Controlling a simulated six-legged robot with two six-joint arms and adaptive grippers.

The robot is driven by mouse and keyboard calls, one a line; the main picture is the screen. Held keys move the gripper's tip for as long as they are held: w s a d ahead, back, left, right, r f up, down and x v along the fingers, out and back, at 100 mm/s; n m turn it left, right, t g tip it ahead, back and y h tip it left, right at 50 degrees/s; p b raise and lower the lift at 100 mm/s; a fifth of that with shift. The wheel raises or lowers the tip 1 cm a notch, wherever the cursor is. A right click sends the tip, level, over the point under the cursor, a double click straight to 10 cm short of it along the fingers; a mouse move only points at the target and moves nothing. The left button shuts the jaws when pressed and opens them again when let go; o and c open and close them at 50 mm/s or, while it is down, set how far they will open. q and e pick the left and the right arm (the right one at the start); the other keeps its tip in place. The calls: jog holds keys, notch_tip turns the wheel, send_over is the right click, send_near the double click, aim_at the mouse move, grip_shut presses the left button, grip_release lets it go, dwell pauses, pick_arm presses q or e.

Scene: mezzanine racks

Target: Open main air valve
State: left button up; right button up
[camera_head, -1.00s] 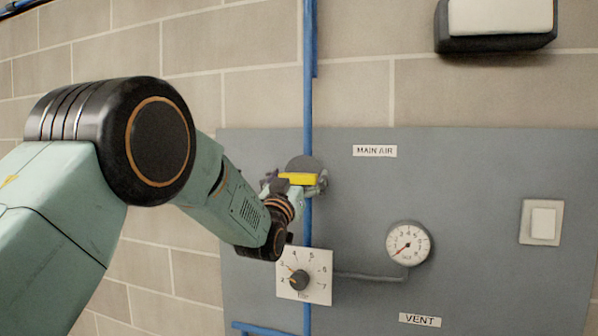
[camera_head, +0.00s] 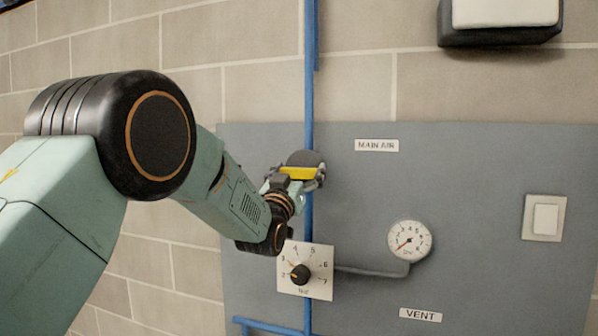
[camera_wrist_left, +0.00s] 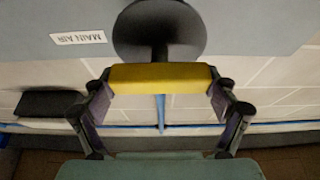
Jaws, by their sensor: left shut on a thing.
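The main air valve has a yellow handle (camera_head: 298,173) in front of a round dark grey body (camera_head: 305,157) on the blue pipe, left of the MAIN AIR label (camera_head: 377,145). The handle lies about level, crosswise to the upright pipe. My left gripper (camera_head: 297,179) is shut on the yellow handle. In the left wrist view the handle (camera_wrist_left: 160,77) spans between the two fingers, with the grey disc (camera_wrist_left: 158,30) behind it. The MAIN AIR label (camera_wrist_left: 78,38) shows there upside down. My right gripper is in neither view.
A dial plate (camera_head: 305,270) with a black knob sits just below my left wrist. A gauge (camera_head: 409,242), a VENT label (camera_head: 420,315) and a pale switch (camera_head: 544,218) are on the grey panel (camera_head: 470,180). The blue pipe (camera_head: 310,80) rises up the block wall.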

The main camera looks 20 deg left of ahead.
pick_arm(q)
jog(key=shift+f+n+y+b, duration=0.1)
jog(key=shift+n+y+b, duration=0.95)
jog(key=shift+n, duration=0.75)
jog(key=n+y+b, duration=0.1)
jog(key=n, duration=0.1)
jog(key=shift+a+n+g+y, duration=0.1)
jog(key=shift+n+g+y, duration=0.2)
jog(key=shift+n, duration=0.1)
jog(key=n, duration=0.2)
jog(key=n+y+b, duration=0.1)
jog(key=shift+n+g+y, duration=0.25)
jog(key=shift+n+g, duration=0.15)
jog(key=shift+a+n+g+y+b, duration=0.1)
jog(key=shift+n+g+y+b, duration=0.25)
jog(key=shift+n, duration=0.85)
jog(key=n, duration=0.2)
jog(key=n+g+y, duration=0.1)
jog(key=n, duration=0.1)
jog(key=shift+g, duration=0.25)
jog(key=n+g, duration=0.1)
jog(key=n, duration=0.1)
jog(key=n+p, duration=0.1)
jog(key=n, duration=0.2)
jog(key=shift+a+f+g+p, duration=0.1)
jog(key=shift+f+g+p, duration=0.05)
jog(key=shift+g+p, duration=0.2)
jog(key=shift+n+g, duration=0.25)
jog(key=shift+n, duration=0.25)
